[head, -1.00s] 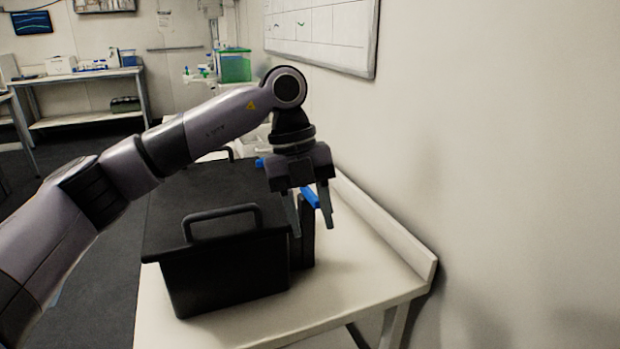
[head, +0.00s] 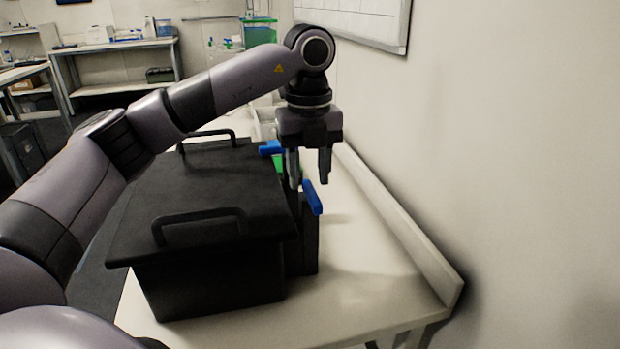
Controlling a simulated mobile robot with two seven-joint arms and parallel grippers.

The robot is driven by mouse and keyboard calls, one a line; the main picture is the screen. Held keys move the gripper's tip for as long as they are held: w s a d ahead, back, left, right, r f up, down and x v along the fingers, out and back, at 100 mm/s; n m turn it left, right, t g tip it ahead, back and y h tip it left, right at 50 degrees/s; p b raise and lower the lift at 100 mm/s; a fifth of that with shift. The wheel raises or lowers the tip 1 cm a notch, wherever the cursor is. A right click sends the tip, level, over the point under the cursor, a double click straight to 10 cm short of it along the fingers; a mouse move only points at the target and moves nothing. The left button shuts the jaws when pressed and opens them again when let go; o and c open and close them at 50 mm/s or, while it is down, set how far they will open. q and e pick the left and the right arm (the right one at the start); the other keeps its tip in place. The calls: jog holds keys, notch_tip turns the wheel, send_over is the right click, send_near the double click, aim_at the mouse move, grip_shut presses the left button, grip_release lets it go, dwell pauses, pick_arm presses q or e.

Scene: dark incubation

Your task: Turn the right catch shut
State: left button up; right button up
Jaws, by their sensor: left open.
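A black lidded box (head: 215,290) stands on the white table. Two blue catches are on its wall side. The nearer catch (head: 313,198), further right in the picture, is a bar that slants down to the right on a dark upright part. The farther catch (head: 270,148) sits near the far corner and looks about level; my gripper partly covers that area. My left gripper (head: 309,181) points down, open and empty, its fingertips just above and behind the nearer catch. Whether they touch it cannot be told. My right gripper is not in view.
The lid carries two black handles, one near (head: 203,222) and one far (head: 207,138). The white table (head: 365,285) has bare room between the box and its raised edge (head: 400,235) along the wall. A green container (head: 260,32) stands beyond.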

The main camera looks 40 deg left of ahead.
pick_arm(q)
jog(key=shift+f, duration=0.8)
grip_shut()
